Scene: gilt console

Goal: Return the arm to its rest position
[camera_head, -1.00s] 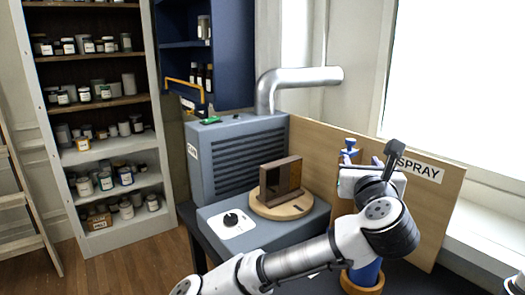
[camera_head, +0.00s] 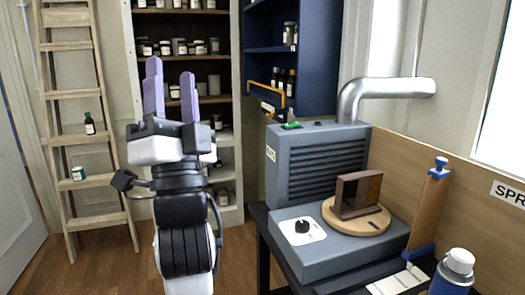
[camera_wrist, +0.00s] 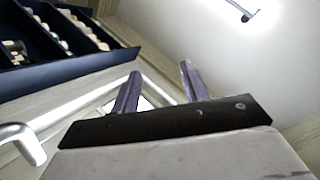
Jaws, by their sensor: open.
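My gripper (camera_head: 171,88) is raised at the left of the head view, its two purple fingers pointing up and spread apart with nothing between them. My arm stands upright below it, in front of the shelving and clear of the table. In the wrist view the fingers (camera_wrist: 158,88) also show apart and empty, with the ceiling behind them.
A grey vented unit (camera_head: 320,175) stands on a dark table, with a brown frame (camera_head: 358,194) on a round wooden turntable (camera_head: 340,222). A blue can with a white cap (camera_head: 456,270) stands at front right. A wooden ladder (camera_head: 75,125) leans at left.

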